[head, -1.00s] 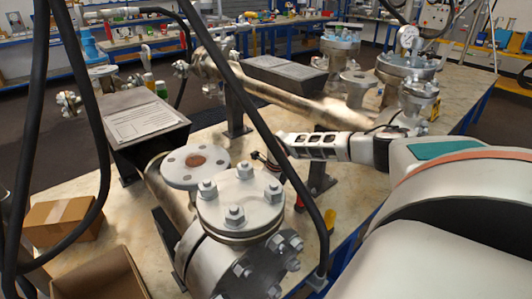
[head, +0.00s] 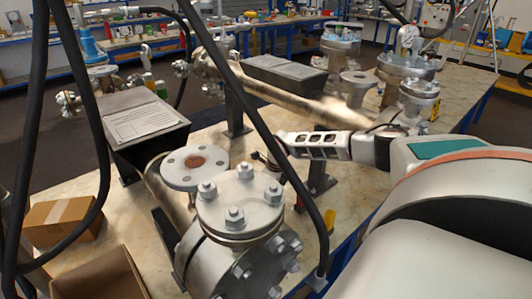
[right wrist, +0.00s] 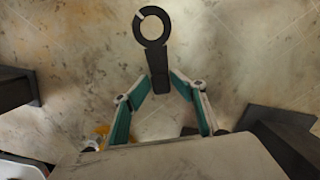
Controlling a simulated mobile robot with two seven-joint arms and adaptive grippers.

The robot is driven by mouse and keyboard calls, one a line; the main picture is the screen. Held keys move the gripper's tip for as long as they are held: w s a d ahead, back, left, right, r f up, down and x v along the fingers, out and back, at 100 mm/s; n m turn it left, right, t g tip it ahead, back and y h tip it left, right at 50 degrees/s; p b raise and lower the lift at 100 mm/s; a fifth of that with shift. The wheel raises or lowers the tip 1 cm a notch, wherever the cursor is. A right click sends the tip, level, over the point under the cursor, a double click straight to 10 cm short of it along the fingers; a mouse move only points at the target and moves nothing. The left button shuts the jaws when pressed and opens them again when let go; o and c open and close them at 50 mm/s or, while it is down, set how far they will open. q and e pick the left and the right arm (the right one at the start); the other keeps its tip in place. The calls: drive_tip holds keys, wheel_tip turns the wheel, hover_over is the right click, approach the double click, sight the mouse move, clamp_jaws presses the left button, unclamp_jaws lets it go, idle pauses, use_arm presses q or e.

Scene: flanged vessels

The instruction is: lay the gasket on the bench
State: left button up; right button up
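In the head view my right gripper (head: 268,160) is a small dark shape behind the front vessel's bolted cover; I cannot make out the gasket there. The bench (head: 355,185) lies below. My left gripper is not in view.
A flanged vessel with a bolted cover (head: 240,200) stands in front, with an open-topped flange (head: 194,166) beside it. A long pipe vessel (head: 290,98) lies behind. A closed carton (head: 62,219) and an open box (head: 100,278) are at left. Bare bench shows right of the gripper.

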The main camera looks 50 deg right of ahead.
wheel_tip(320, 180, up, 12)
drive_tip(key=s+p, duration=0.1)
drive_tip(key=p, duration=0.1)
drive_tip(key=shift+s+d, duration=0.3)
drive_tip(key=shift+d, duration=0.1)
drive_tip(key=shift+f, duration=0.1)
